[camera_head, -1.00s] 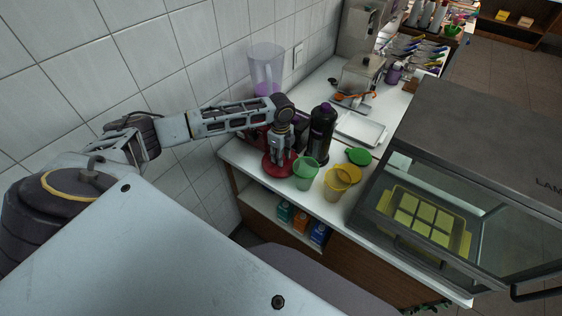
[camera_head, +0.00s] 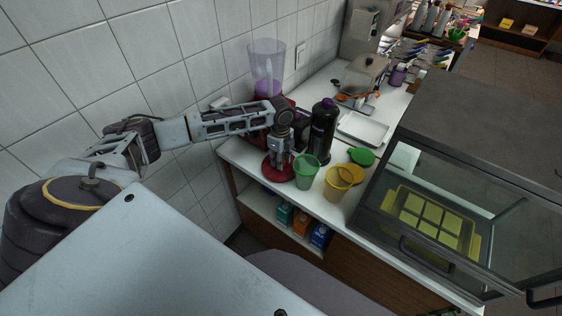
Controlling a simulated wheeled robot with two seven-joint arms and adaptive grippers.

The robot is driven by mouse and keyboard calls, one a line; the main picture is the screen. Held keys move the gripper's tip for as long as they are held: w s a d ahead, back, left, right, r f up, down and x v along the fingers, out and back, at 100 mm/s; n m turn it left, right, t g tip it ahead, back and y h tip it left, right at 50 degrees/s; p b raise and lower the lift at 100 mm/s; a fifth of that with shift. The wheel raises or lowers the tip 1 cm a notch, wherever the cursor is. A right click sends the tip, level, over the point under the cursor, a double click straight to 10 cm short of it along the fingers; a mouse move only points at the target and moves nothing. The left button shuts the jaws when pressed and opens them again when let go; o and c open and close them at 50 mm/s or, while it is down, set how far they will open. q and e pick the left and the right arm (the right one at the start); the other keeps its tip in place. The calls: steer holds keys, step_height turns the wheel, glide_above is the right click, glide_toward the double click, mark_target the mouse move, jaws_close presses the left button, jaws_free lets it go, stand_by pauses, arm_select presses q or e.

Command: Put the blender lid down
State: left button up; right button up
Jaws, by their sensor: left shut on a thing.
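My left gripper (camera_head: 279,158) points down at the counter's front left and is shut on a round red lid (camera_head: 270,172), which I take as the blender lid. The lid lies flat, low over the white counter (camera_head: 241,155) near its front edge; I cannot tell whether it touches. The blender's clear purple-tinted jug (camera_head: 267,62) stands behind my arm against the tiled wall, and its lower part is mostly hidden by the arm. My right gripper is not in view.
A green cup (camera_head: 306,174), a yellow cup (camera_head: 336,184) and a dark bottle (camera_head: 323,131) stand close right of the lid. A white tray (camera_head: 363,129) lies behind. A glass-fronted case (camera_head: 470,170) fills the right. Little free counter shows beside the lid.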

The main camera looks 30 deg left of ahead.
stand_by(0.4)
arm_select(q)
steer(key=o, duration=1)
steer(key=shift+f, duration=0.1)
steer(key=shift+o, duration=0.2)
steer(key=shift+r, duration=0.2)
step_height(320, 180, up, 12)
steer(key=b, duration=0.1)
steer(key=shift+f, duration=0.15)
stand_by(0.4)
